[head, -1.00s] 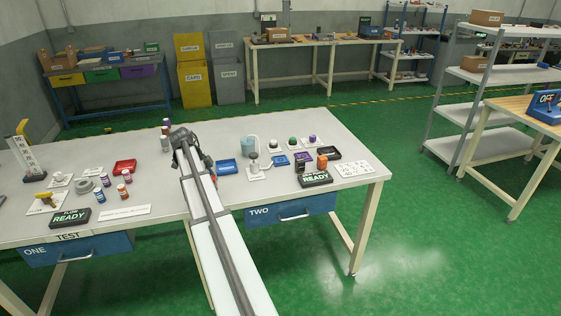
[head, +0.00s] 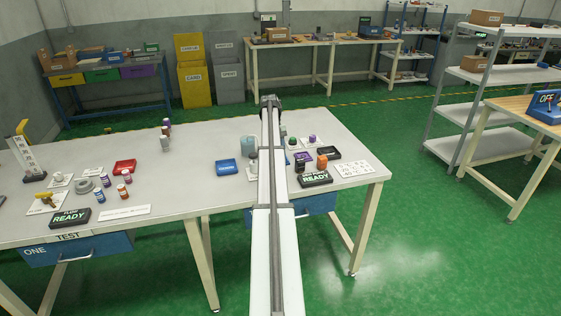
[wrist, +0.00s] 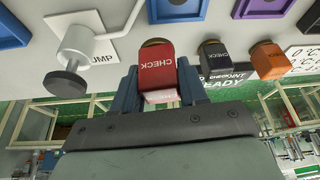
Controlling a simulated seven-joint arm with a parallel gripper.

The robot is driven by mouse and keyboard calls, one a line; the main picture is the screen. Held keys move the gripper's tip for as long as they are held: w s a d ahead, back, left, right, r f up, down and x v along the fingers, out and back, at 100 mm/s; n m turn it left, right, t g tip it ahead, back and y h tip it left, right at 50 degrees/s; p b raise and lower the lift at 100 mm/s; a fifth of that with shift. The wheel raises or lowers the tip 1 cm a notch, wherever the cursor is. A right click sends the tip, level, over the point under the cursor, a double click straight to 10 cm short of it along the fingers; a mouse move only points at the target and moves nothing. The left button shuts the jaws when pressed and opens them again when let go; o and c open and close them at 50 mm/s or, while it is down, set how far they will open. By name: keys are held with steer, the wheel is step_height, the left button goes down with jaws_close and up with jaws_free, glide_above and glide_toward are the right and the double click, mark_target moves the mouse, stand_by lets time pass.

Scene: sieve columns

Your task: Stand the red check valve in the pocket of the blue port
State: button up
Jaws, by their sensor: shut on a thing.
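My gripper (wrist: 158,76) is shut on the red check valve (wrist: 157,62), a red block marked CHECK with a brass-coloured end, seen between the two fingers in the wrist view. The blue port (wrist: 178,9) is the blue tray-like piece at the top of the wrist view, just beyond the valve's end. The valve looks apart from it; its height over the table is hard to tell. The port's far part is cut off by the frame edge. In the head view my arm hides the valve and the port.
A pump (wrist: 78,48) with a dark knob stands left of the valve. A black check valve (wrist: 214,55) and an orange one (wrist: 267,60) stand to the right. A purple port (wrist: 262,6) lies beyond them. Another blue tray (head: 227,167) is left of my arm.

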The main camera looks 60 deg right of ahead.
steer(key=shift+m, duration=0.7)
steer(key=d, duration=0.3)
steer(key=w+d+r, duration=0.1)
steer(key=d, duration=0.1)
steer(key=shift+r, duration=0.1)
steer(key=shift+f, duration=2.35)
steer(key=shift+f, duration=0.1)
steer(key=o, duration=1.1)
